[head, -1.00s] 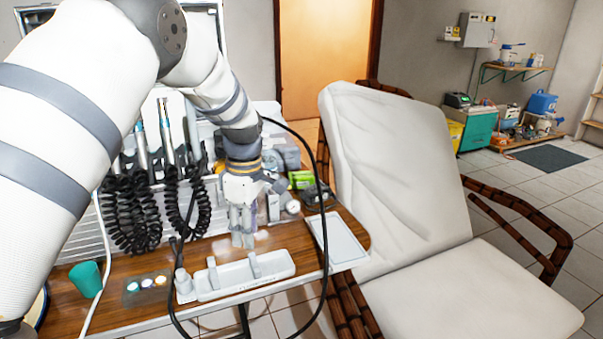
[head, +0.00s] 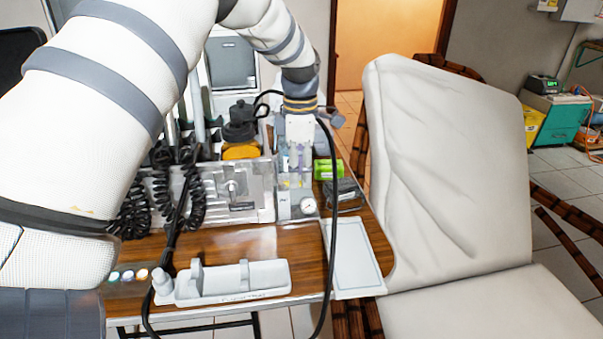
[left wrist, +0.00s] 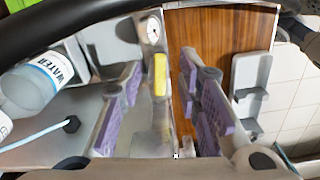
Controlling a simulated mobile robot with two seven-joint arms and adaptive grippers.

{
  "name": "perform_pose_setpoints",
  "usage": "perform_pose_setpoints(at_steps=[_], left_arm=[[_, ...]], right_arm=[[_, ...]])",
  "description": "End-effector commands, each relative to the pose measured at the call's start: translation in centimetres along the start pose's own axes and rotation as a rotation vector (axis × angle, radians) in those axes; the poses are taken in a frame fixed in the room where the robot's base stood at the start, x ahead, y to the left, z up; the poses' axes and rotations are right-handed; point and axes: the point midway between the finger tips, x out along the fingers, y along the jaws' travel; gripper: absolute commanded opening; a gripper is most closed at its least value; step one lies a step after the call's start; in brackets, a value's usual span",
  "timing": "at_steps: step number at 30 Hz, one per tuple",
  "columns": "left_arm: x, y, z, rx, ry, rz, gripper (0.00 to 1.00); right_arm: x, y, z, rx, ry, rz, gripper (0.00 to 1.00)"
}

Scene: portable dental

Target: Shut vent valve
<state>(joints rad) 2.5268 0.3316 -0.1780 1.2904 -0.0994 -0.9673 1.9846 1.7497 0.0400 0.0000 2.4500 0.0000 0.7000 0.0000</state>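My left gripper (head: 297,183) points down over the front right corner of the metal unit (head: 235,205), just above the round pressure gauge (head: 308,205). In the left wrist view its two purple-padded fingers (left wrist: 165,105) are spread apart. The gauge also shows there (left wrist: 153,30), with a narrow yellow part (left wrist: 160,73) on the grey panel below it, seen in the gap between the fingers. No contact with it shows. I cannot tell whether this yellow part is the vent valve. My gripper hides part of the unit's corner. My right gripper is not in view.
A black hose (head: 333,240) loops close by on the right. A white instrument tray (head: 230,290) and a flat tray (head: 353,262) lie in front. A green box (head: 327,170) stands behind the gauge. A water bottle (left wrist: 30,88) shows in the wrist view. The reclined chair (head: 440,160) is right.

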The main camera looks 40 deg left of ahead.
Motion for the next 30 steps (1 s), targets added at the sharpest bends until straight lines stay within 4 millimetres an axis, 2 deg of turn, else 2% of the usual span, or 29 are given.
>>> perform_pose_setpoints(at_steps=[3, 11, 15, 25, 30], left_arm=[[0.98, -0.01, 0.01, 0.0, -0.001, 0.0, 0.31], [1.14, 0.0, 0.02, 0.001, -0.001, 0.001, 0.31], [1.12, 0.01, 0.02, 0.001, -0.001, 0.001, 0.0], [1.05, -0.05, 0.03, 0.015, -0.001, 0.002, 0.0], [0.86, -0.28, 0.02, 0.077, -0.002, 0.005, 0.0]], right_arm=[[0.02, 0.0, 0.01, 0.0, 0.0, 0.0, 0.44], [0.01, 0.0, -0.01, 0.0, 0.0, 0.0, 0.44], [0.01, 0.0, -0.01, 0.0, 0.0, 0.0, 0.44], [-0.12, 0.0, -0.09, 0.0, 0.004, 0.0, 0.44], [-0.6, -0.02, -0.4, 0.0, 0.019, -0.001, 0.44]])
